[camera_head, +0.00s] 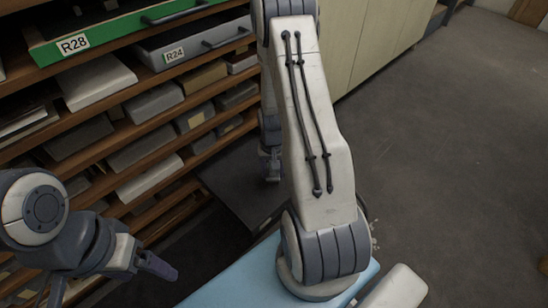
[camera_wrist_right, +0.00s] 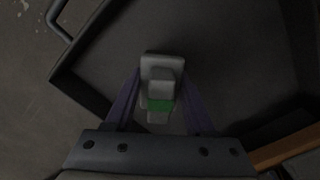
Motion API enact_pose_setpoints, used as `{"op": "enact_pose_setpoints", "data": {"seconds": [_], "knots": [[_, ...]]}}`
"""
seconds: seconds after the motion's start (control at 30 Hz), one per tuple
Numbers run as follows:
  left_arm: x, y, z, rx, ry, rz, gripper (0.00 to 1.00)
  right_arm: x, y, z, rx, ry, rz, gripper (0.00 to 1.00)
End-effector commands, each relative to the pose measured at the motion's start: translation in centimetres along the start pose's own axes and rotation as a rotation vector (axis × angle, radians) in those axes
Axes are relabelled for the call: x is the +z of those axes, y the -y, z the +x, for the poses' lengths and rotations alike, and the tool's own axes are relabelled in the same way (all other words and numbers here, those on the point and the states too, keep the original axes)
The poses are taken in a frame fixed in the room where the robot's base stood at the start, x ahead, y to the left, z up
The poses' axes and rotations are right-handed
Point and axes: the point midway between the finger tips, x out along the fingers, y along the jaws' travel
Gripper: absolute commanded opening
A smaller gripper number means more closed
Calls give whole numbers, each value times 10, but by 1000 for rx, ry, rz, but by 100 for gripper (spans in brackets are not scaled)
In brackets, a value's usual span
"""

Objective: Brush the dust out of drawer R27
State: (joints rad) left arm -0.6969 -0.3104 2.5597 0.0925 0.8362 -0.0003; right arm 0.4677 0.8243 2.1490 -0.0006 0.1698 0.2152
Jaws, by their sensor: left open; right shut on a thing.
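A dark grey open drawer (camera_head: 233,184) juts out low from the shelf rack in the head view, partly hidden by my right arm. Its label does not show, so I cannot tell whether it is R27. In the right wrist view the drawer's flat inside (camera_wrist_right: 235,65) lies below my right gripper (camera_wrist_right: 160,82). The right gripper is shut on a pale grey brush with a green band (camera_wrist_right: 160,105). I cannot tell whether the brush touches the drawer floor, and no dust is clear. My left gripper (camera_head: 108,278) is open and empty at the lower left.
A green drawer marked R28 (camera_head: 115,29) and a grey drawer marked R24 (camera_head: 190,46) stick out of the rack above. Several boxes fill the wooden shelves. A light blue surface (camera_head: 225,284) is at the bottom. Grey floor (camera_head: 450,130) is open at right.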

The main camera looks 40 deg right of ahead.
Motion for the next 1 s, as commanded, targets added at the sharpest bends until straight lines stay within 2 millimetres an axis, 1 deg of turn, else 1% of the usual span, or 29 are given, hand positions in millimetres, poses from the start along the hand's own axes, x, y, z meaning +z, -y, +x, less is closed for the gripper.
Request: {"op": "enact_pose_setpoints", "data": {"seconds": [0.03,0.5,0.63,0.93,1.0], "knots": [[0,-1,-9,0,1,0,84,0,1,-9,0,-1,-1,2],[-2,-4,-50,0,1,0,84,0,5,-49,0,-1,-7,2],[-3,-4,-53,0,1,0,84,0,5,-52,0,-1,-7,2],[-3,-4,-52,0,1,0,84,0,6,-52,0,-1,-8,2],[-3,-4,-55,0,1,0,84,0,9,-57,-1,-3,-22,2]]}}
